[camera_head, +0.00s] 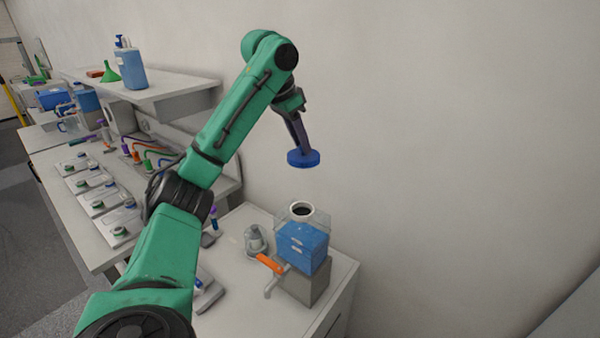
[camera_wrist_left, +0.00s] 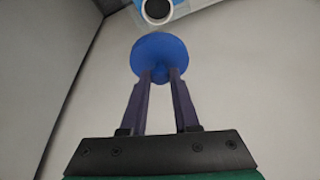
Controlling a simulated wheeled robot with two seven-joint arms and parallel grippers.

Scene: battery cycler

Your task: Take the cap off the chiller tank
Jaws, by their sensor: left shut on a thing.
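The chiller tank (camera_head: 303,246) is a blue box with a clear upper part, on a grey base at the end of the bench. Its round white neck (camera_head: 302,209) is open and dark inside; the neck also shows at the top of the left wrist view (camera_wrist_left: 158,10). The blue round cap (camera_head: 303,159) is off the neck and hangs in the air above it. My left gripper (camera_head: 301,146) is shut on the cap from above. In the left wrist view the cap (camera_wrist_left: 158,52) sits between the two fingertips. My right gripper is not in view.
An orange-handled valve (camera_head: 270,263) sticks out from the tank's front left. A shelf (camera_head: 160,95) holds a blue bottle (camera_head: 131,68) and a green funnel (camera_head: 109,73). The air right of the tank is clear up to the wall.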

